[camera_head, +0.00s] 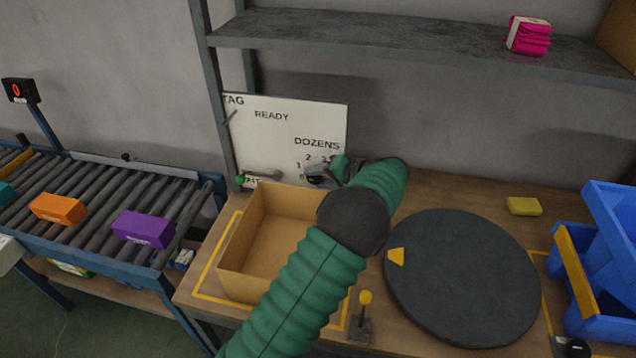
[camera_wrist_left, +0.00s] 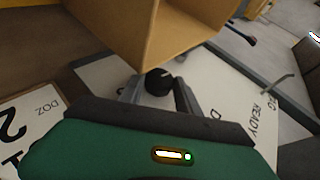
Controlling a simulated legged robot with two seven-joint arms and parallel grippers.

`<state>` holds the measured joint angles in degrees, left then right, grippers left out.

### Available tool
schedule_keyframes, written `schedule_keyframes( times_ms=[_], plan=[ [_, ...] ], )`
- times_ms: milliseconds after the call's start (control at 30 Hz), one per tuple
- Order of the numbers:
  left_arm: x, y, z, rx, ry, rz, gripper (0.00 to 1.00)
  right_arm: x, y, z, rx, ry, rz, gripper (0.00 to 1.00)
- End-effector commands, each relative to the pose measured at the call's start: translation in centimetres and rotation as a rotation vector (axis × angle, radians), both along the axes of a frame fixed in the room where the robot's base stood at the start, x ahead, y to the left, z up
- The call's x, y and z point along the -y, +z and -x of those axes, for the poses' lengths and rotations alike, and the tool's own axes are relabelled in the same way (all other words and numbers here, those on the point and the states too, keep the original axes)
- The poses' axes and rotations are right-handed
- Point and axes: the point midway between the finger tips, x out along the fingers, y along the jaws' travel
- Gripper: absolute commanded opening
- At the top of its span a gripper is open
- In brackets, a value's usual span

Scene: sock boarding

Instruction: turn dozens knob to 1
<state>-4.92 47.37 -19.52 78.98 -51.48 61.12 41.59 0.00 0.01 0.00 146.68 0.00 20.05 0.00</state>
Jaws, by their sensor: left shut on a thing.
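The white panel (camera_head: 270,135) stands upright behind the table, printed TAG, READY and DOZENS. Small dial numbers show below DOZENS, with 1 at the left and 2 above it. My left gripper (camera_head: 318,178) reaches over the cardboard box to the panel's lower right and is shut on the dozens knob. In the left wrist view the black dozens knob (camera_wrist_left: 158,82) sits between the two grey fingers (camera_wrist_left: 158,92), with a pale mark on its face. Which number the mark points to cannot be told. My right gripper is not in view.
An open cardboard box (camera_head: 240,270) stands in front of the panel, under my left arm. A dark turntable (camera_head: 462,280) and a small yellow-knobbed lever (camera_head: 362,318) are to the right. A roller conveyor (camera_head: 100,215) carries coloured packs at left. Blue bins (camera_head: 610,240) stand at far right.

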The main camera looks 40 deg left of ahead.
Motion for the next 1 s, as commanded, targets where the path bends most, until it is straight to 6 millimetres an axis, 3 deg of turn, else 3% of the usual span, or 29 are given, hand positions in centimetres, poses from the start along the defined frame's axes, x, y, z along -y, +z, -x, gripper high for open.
schedule_keyframes(
  times_ms=[767,800,933,1000],
  plan=[
    [0.2,-0.48,-0.07,-0.057,-0.004,-0.092,0.0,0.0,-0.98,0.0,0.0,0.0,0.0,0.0],
    [0.2,-0.48,-0.08,-0.057,-0.004,-0.092,0.43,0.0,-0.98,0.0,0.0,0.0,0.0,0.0],
    [0.17,-0.38,-0.04,-0.056,-0.002,-0.093,0.6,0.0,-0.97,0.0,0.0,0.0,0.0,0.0],
    [0.15,-0.32,-0.01,-0.055,-0.002,-0.094,0.61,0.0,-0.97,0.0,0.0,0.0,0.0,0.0]
  ],
)
